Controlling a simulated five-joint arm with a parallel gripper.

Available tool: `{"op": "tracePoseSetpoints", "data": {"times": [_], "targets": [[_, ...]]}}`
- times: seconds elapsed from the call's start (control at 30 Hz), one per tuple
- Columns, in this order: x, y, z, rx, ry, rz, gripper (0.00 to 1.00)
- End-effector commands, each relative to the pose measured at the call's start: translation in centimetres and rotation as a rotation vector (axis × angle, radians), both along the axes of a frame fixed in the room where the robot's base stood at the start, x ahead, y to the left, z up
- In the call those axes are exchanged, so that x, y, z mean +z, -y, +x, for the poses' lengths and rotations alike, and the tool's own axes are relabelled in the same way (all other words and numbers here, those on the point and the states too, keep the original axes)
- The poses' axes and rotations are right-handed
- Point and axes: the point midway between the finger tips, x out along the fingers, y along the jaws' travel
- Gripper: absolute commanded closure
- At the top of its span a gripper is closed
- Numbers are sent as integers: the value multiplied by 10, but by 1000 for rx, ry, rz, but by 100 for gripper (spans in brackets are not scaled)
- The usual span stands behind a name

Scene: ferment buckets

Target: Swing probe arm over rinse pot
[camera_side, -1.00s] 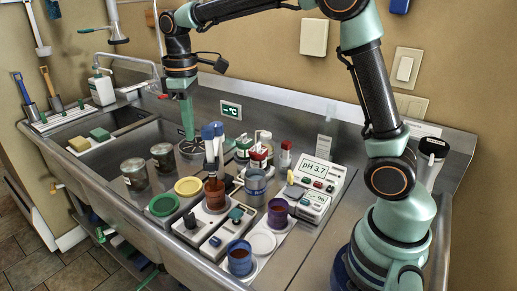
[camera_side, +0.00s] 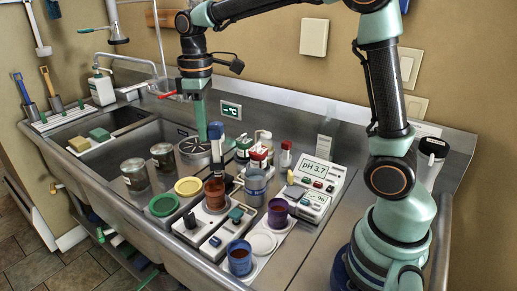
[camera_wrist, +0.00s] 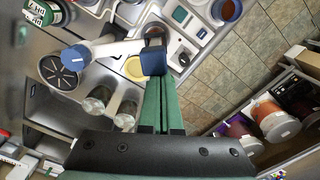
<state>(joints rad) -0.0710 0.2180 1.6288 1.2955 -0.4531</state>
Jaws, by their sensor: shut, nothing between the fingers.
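The probe arm (camera_wrist: 115,50) is a white bar in the wrist view, with a blue round cap (camera_wrist: 75,57) at one end and a dark blue block (camera_wrist: 152,62) at the other. In the wrist view the fingertips (camera_wrist: 159,80) meet or overlap the block; contact is unclear. Which pot is the rinse pot is unclear.
A grey-blue pot (camera_side: 255,182), a purple pot (camera_side: 278,212) and a blue pot (camera_side: 239,258) stand near the probe. A yellow lid (camera_side: 188,186) and green lid (camera_side: 162,205) lie to the left. Two jars (camera_side: 134,174) stand at the sink. A pH meter (camera_side: 316,174) is at right.

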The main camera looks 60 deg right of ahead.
Motion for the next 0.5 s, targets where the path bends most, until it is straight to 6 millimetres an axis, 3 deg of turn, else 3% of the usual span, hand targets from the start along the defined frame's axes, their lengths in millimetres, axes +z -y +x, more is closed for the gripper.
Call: {"op": "tracePoseSetpoints", "data": {"times": [0.5], "targets": [[0, 7, -8, -3, 1, 0, 100]]}}
